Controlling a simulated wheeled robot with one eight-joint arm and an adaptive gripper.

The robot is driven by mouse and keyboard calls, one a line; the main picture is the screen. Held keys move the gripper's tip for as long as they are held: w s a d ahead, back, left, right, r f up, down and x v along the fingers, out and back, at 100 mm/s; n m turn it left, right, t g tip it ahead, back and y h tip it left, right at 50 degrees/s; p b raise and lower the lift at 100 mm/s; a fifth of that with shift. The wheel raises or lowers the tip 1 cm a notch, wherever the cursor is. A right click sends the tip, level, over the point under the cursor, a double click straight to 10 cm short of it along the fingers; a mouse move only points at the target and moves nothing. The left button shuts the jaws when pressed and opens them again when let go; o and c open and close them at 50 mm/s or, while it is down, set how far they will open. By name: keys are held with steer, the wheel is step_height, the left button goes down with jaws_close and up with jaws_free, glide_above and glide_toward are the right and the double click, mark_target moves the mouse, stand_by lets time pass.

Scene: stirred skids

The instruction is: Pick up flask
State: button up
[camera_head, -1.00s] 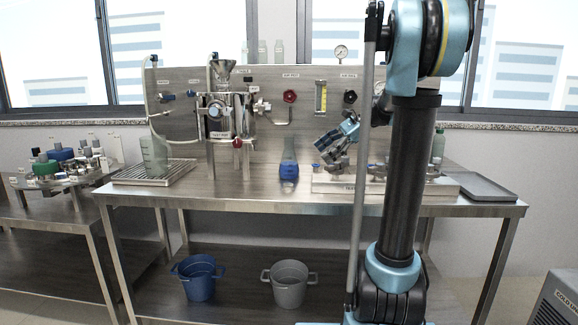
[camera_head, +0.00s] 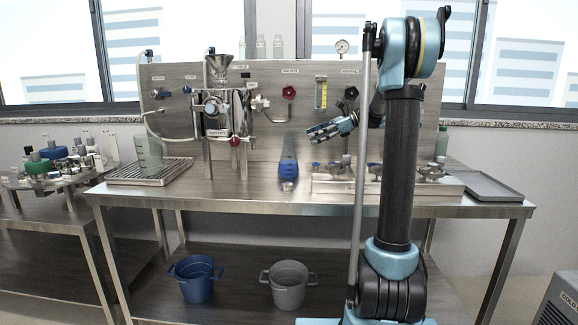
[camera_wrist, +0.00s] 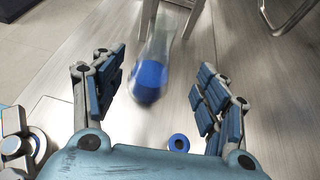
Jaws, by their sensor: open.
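The flask (camera_head: 288,165) is a clear conical vessel with blue liquid in its lower part. It stands on the metal bench top in front of the back panel. In the wrist view the flask (camera_wrist: 153,65) is slightly blurred and lies beyond my fingertips, between the two fingers in the picture, apart from both. My gripper (camera_head: 322,133) is to the right of the flask and above the bench, pointing left. In the wrist view my gripper (camera_wrist: 160,75) is open and empty, with blue padded fingers spread wide.
A metal rack with blue-capped fittings (camera_head: 325,186) lies right of the flask. A steel apparatus (camera_head: 222,108) stands to the left, with a beaker (camera_head: 149,153) on a drain tray (camera_head: 125,178). A flat tray (camera_head: 487,186) is at the right end. Two pots stand on the lower shelf.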

mark_target(288, 146)
steer(key=x, duration=1.1)
steer(key=shift+s+a, duration=0.15)
jaws_close()
